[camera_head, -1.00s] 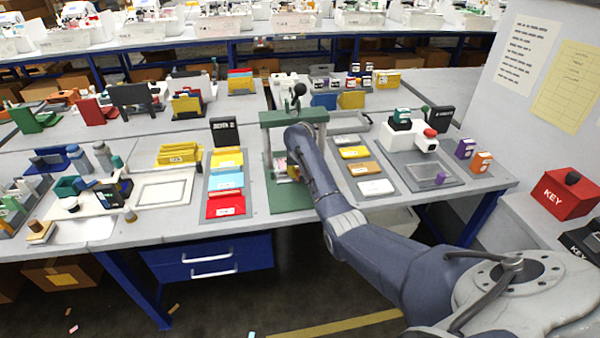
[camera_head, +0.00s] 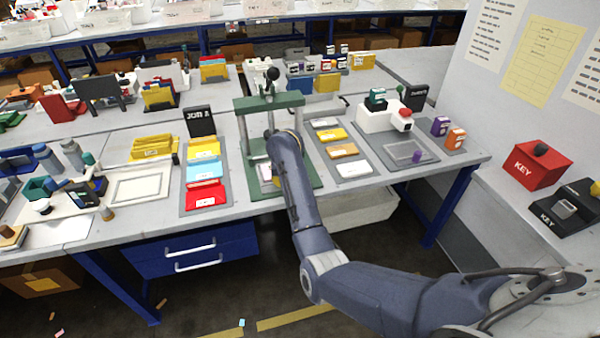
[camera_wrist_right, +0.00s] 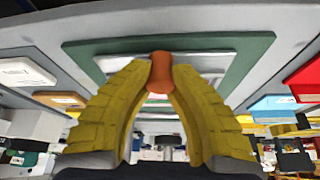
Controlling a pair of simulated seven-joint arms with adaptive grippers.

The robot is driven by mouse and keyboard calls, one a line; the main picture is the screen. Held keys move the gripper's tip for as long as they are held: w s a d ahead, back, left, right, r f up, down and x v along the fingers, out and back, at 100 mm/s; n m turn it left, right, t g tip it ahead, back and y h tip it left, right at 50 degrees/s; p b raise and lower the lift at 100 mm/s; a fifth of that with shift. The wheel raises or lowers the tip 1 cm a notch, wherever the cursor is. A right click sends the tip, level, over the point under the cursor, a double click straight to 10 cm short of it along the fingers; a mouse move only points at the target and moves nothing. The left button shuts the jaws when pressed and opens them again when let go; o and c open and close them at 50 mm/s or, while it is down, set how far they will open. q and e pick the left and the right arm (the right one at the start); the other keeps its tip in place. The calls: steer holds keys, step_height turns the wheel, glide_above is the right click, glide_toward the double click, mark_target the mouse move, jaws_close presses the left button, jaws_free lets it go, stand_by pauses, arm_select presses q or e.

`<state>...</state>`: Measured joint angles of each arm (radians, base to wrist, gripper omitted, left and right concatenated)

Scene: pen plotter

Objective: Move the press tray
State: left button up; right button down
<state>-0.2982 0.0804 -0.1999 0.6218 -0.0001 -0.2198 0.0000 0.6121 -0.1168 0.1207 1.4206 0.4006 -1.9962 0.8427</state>
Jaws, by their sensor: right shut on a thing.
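The press (camera_head: 268,103) is a green frame with silver posts and a black-knobbed lever, standing mid-table on a green base (camera_wrist_right: 240,46). The press tray (camera_wrist_right: 108,62) shows in the right wrist view as a pale metallic plate against the green base, with an orange knob (camera_wrist_right: 161,78) at its near edge. In the head view a pale part of the tray (camera_head: 264,172) shows beside my right arm. My right gripper (camera_wrist_right: 161,68), with yellow ribbed fingers, is shut on the orange knob. In the head view my arm mostly hides this grip. My left gripper is not in view.
A board with yellow, blue and red cards (camera_head: 205,172) lies left of the press. A grey board with several cards (camera_head: 341,151) lies right of it. A white stamping machine (camera_head: 378,118) stands farther right. A white bin (camera_head: 352,209) sits below the table edge.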

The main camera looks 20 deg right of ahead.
steer(key=shift+s+d+f, duration=0.1)
steer(key=shift+s, duration=0.25)
steer(key=c, duration=1.1)
jaws_free()
steer(key=shift+a+r, duration=0.2)
steer(key=shift+r, duration=0.35)
steer(key=v, duration=0.6)
steer(key=shift+s+r, duration=0.2)
steer(key=shift+r, duration=0.05)
